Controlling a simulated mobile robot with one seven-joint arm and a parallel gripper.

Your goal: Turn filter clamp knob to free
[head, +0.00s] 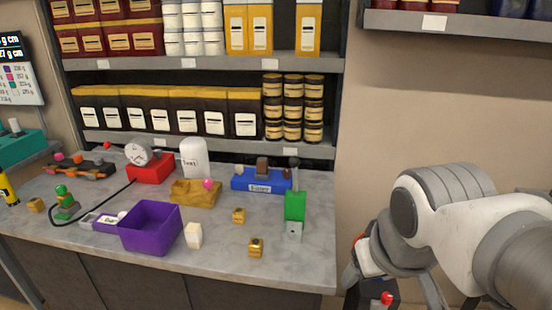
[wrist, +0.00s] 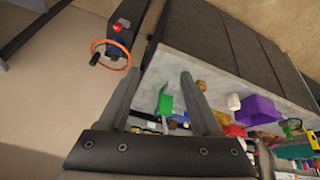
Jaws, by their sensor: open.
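No part is plainly marked as the filter clamp knob, so I cannot tell which one it is. A green knob (head: 61,190) stands on a small base at left. A dark unit with a red knob (wrist: 117,27) and an orange ring stands off the bench in the wrist view. My gripper (wrist: 158,78) is open and empty, apart from all these, off the bench's right end.
Stocked shelves (head: 200,63) stand behind.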

